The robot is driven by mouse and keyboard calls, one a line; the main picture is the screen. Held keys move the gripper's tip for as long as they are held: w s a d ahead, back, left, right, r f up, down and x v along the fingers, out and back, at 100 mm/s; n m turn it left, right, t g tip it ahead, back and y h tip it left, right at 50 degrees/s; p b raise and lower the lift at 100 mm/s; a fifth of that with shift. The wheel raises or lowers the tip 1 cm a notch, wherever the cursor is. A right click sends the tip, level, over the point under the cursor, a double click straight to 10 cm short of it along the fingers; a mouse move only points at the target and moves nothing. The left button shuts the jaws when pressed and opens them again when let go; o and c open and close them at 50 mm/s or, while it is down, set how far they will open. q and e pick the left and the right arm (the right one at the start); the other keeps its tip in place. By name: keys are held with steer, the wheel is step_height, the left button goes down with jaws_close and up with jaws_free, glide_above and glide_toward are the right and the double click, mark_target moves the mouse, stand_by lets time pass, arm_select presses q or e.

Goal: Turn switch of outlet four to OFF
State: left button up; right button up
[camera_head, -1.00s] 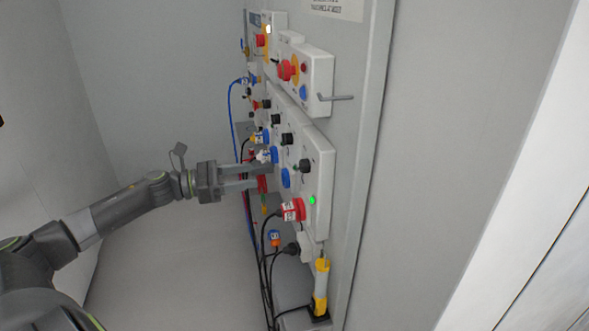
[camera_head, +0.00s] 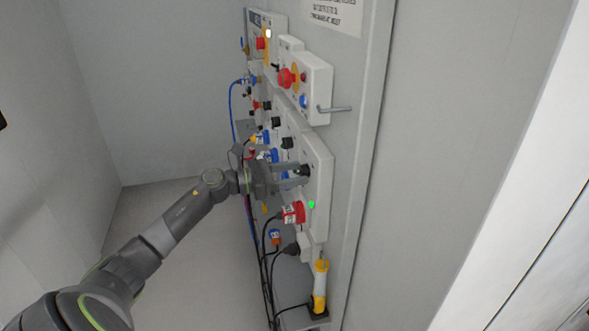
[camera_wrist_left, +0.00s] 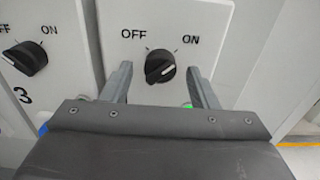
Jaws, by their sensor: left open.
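The black rotary switch (camera_wrist_left: 160,66) sits on a white panel (camera_wrist_left: 215,25) between OFF at upper left and ON at upper right. In the head view the left gripper (camera_head: 302,173) is at the nearest panel's switch, above a lit green lamp (camera_head: 311,204). My right gripper is out of view.
Switch 3 (camera_wrist_left: 28,57) is close on the left. Below the lamp are a red plug (camera_head: 293,212), hanging black cables (camera_head: 264,255) and a yellow-white connector (camera_head: 320,285). A box with a red button (camera_head: 286,78) and a protruding handle (camera_head: 335,109) is above.

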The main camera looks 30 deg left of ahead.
arm_select(q)
steer(key=shift+w+d, duration=0.2)
steer(key=c, duration=1)
